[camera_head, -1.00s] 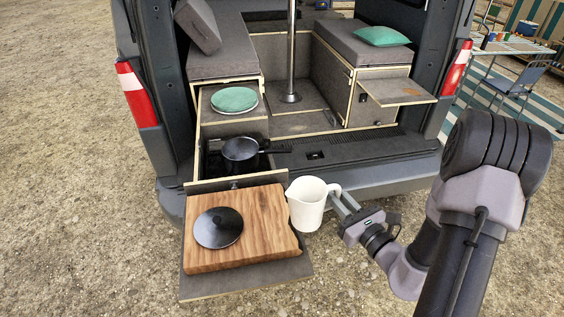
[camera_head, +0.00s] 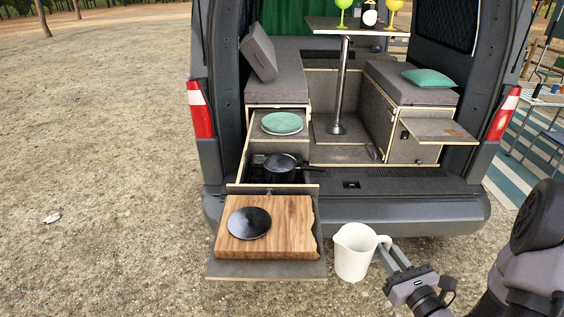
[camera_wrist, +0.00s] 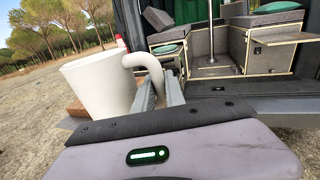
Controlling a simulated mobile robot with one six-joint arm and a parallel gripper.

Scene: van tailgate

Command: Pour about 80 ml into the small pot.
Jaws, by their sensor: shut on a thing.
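The small pot (camera_head: 280,163) is a dark pan with a handle to the right, sitting in the pulled-out kitchen drawer at the van's rear; its contents cannot be made out. A white jug (camera_head: 354,252) is upright in the air, right of the wooden board and in front of the bumper. My gripper (camera_head: 389,256) is shut on the jug's handle from the right. The wrist view shows the jug (camera_wrist: 97,88) at left, its handle (camera_wrist: 150,66) between the fingers (camera_wrist: 160,92). The jug's inside is hidden there. The pot is not discernible in the wrist view.
A wooden board (camera_head: 290,228) with a black round lid (camera_head: 249,223) lies on the front shelf (camera_head: 268,269). A green plate (camera_head: 282,123) is behind the pot. A table post (camera_head: 341,90) stands inside the van. The bumper (camera_head: 420,212) runs behind the jug.

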